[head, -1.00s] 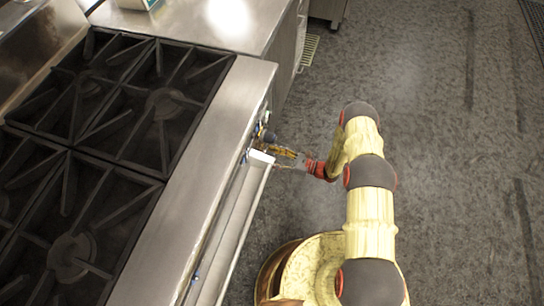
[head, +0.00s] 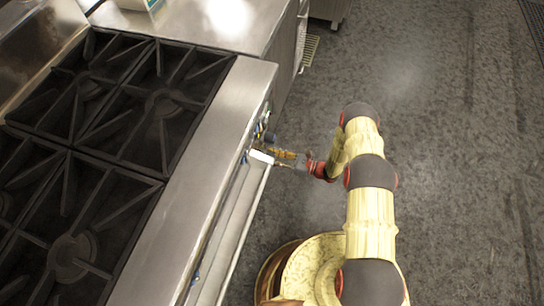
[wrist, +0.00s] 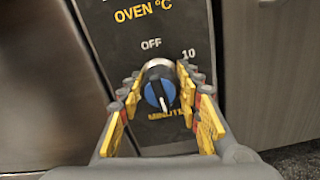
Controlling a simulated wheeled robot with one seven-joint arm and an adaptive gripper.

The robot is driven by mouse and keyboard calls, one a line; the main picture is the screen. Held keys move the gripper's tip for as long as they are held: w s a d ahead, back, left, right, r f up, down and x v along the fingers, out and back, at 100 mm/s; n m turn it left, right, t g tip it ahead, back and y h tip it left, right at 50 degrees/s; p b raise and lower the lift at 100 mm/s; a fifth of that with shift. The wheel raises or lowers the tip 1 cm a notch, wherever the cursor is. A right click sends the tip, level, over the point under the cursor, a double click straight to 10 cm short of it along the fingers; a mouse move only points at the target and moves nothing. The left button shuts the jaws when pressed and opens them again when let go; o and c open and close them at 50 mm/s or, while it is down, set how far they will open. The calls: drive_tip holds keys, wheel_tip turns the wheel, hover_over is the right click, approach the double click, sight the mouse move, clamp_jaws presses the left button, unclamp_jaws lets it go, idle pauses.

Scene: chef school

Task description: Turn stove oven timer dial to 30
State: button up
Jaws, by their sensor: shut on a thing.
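The timer dial (wrist: 160,92) is a round knob with a blue face and a dark pointer ridge, on a black panel (wrist: 125,45) of the stove front. In the wrist view the ridge runs nearly up and down, leaning slightly, its lower end toward the "MINUTE" lettering. "OFF" stands above the dial and "10" at its upper right; no 30 mark is visible. My gripper (wrist: 160,84) is shut on the dial, with a yellow-and-grey finger on each side. In the head view my gripper (head: 285,155) is at the stove's front face; the dial is hard to make out there.
The stove top with black grates (head: 105,130) is at the left. A steel counter (head: 215,22) stands beyond it. A rail or handle (head: 240,215) runs along the stove front below my gripper. The grey floor (head: 450,150) to the right is clear.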

drive_tip(key=shift+m, duration=0.4)
drive_tip(key=o, duration=1.2)
drive_tip(key=shift+c, duration=0.2)
drive_tip(key=shift+d, duration=0.1)
drive_tip(key=v, duration=1.1)
drive_tip(key=shift+d, duration=0.4)
drive_tip(key=shift+s, duration=0.1)
